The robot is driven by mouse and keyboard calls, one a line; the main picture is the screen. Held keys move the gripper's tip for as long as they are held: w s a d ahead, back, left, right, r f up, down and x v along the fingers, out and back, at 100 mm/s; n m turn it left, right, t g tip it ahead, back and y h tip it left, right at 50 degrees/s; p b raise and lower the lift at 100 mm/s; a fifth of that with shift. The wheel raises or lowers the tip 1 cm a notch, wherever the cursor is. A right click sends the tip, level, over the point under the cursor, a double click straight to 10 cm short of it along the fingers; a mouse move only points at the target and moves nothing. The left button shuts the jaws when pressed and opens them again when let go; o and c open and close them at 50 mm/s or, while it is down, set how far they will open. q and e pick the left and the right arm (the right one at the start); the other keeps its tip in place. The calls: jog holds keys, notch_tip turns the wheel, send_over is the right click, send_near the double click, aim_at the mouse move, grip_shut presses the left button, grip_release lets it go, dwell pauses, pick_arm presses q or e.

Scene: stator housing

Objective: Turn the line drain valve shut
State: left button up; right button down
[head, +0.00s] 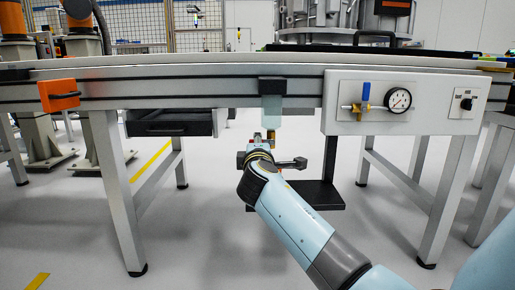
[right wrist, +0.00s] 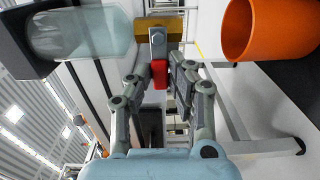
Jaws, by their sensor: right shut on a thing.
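The line drain valve (right wrist: 160,31) is a brass body with a grey stem end and a red handle (right wrist: 159,73) in the right wrist view. My right gripper (right wrist: 160,80) has its two fingers on either side of the red handle and is shut on it. In the head view my right gripper (head: 257,142) is under the table edge, just below the clear bowl (head: 271,109), and its arm hides most of the valve. The bowl also shows in the right wrist view (right wrist: 80,33). My left gripper is in neither view.
A white panel (head: 430,122) to the right carries a blue-handled valve (head: 365,94) and a gauge (head: 399,99). A black shelf (head: 316,195) and an open drawer (head: 170,124) are under the table. An orange cylinder (right wrist: 280,30) is close to the right of my fingers.

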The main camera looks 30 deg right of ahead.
dwell(0.4)
jog(key=c, duration=1.2)
grip_release()
jog(key=shift+c, duration=0.2)
jog(key=v, duration=0.7)
jog(key=shift+s, duration=0.3)
jog(key=shift+a+f, duration=0.1)
jog(key=shift+f, duration=0.05)
